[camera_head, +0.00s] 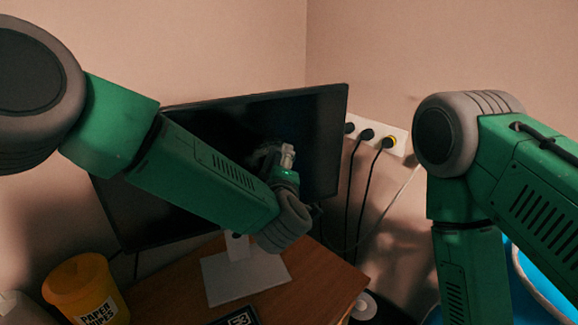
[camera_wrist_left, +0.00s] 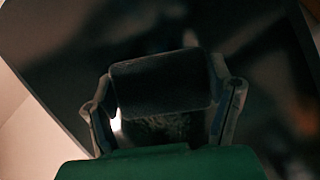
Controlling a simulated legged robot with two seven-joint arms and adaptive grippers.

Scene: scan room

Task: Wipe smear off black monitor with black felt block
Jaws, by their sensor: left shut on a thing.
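The black monitor (camera_head: 318,125) stands tilted in the picture on a pale stand (camera_head: 245,277) on the wooden desk. My left arm crosses in front of it, and my left gripper (camera_head: 272,158) is at the right half of the screen. In the left wrist view, my left gripper (camera_wrist_left: 168,95) is shut on the black felt block (camera_wrist_left: 162,82), with a finger on each side. The dark screen (camera_wrist_left: 70,45) fills the background there. I cannot tell whether the block touches the screen. No smear shows clearly; my arm hides part of the screen.
A yellow paper wipes tub (camera_head: 82,285) stands at the desk's left. A white socket strip (camera_head: 378,133) with plugs and hanging cables is on the wall right of the monitor. A blue bin (camera_head: 535,275) is at lower right, behind my right arm.

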